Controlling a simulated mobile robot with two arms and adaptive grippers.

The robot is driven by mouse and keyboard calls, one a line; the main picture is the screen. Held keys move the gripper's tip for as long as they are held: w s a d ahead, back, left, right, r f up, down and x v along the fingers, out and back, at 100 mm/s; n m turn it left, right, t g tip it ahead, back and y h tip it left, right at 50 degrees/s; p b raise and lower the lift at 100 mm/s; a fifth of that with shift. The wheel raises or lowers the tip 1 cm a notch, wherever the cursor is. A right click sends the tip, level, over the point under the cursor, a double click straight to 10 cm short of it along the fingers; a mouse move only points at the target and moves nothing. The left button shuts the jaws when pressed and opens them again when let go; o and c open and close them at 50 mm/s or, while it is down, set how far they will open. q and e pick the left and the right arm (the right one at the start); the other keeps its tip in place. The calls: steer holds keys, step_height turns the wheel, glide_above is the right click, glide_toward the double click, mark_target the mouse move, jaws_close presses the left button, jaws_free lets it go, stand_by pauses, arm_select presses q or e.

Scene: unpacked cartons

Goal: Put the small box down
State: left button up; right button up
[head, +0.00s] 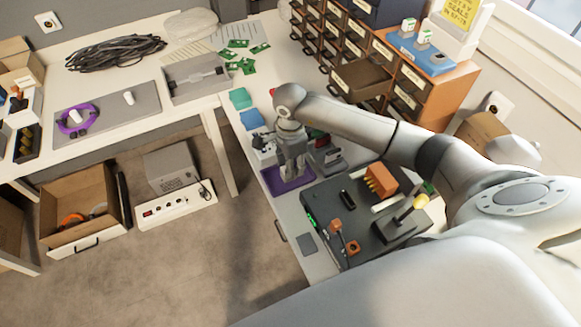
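My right gripper (291,172) points down over a purple tray (299,182) on the right-hand bench. Its fingers are small in the head view, and I cannot tell whether they are open, shut or holding something. I cannot clearly make out a small box at the fingers. A small white and black item (263,143) is just left of the gripper, and a dark grey item (331,160) is just right of it. My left gripper is not in view.
A dark device (372,221) with an orange block (381,179) and knobs lies right of the tray. Blue (251,119) and teal (240,98) pieces lie behind. A drawer cabinet (437,90) with one drawer (360,81) pulled out stands along the wall.

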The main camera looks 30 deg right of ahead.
step_height(320, 180, up, 10)
steer(key=b, duration=0.1)
steer(key=shift+b, duration=0.35)
